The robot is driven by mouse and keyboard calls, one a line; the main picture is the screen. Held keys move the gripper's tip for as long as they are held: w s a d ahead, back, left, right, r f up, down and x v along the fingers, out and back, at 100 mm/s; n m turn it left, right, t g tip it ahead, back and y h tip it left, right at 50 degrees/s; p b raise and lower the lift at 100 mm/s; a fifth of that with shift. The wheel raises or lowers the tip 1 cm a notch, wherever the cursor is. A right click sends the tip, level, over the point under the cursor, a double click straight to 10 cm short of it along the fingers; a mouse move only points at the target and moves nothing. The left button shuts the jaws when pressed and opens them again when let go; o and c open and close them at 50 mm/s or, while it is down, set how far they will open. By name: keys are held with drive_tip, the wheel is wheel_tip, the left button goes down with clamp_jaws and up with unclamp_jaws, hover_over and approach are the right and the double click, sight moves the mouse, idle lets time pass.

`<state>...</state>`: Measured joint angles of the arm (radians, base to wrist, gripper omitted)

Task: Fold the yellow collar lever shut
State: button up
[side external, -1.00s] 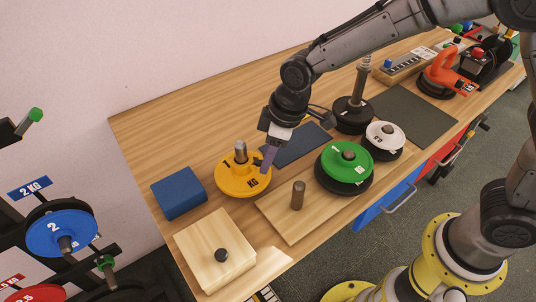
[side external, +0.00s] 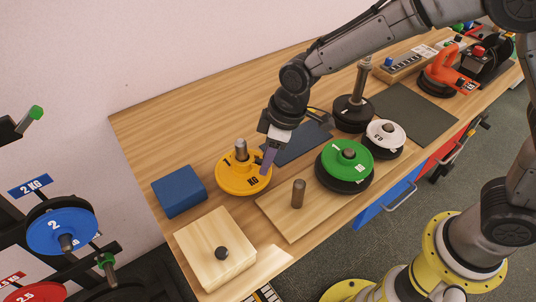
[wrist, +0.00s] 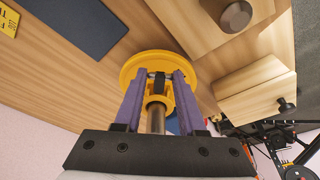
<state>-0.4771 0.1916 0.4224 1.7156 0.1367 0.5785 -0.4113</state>
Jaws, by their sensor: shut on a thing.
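A yellow weight plate (side external: 231,184) lies on the wooden bench with a metal post (side external: 241,147) standing up through its middle. In the wrist view the plate (wrist: 128,72) lies beyond my fingers, and a yellow collar (wrist: 157,99) surrounds the post (wrist: 155,121). My gripper (side external: 268,159) has purple fingers and is just right of the post, over the plate's right part. In the wrist view its fingertips (wrist: 160,74) flank yellow and black parts. It is shut on what appears to be the yellow collar lever, mostly hidden between the fingers.
A blue block (side external: 178,191) is left of the plate. A light wooden box (side external: 213,252) with a dark knob is in front. A wooden board (side external: 285,220) with a short peg (side external: 298,194) is at right, beside a green plate (side external: 345,158) on a black one. A dark mat (side external: 305,143) lies behind.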

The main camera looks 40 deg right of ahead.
drive_tip(key=shift+w+a+f, duration=0.25)
drive_tip(key=shift+a+f, duration=0.05)
drive_tip(key=shift+f, duration=0.2)
idle(1.0)
drive_tip(key=shift+w+a, duration=0.3)
drive_tip(key=shift+w, duration=0.1)
idle(0.8)
clamp_jaws()
drive_tip(key=shift+a, duration=0.1)
drive_tip(key=o, duration=0.6)
unclamp_jaws()
drive_tip(key=shift+f, duration=0.1)
drive_tip(key=shift+c, duration=0.2)
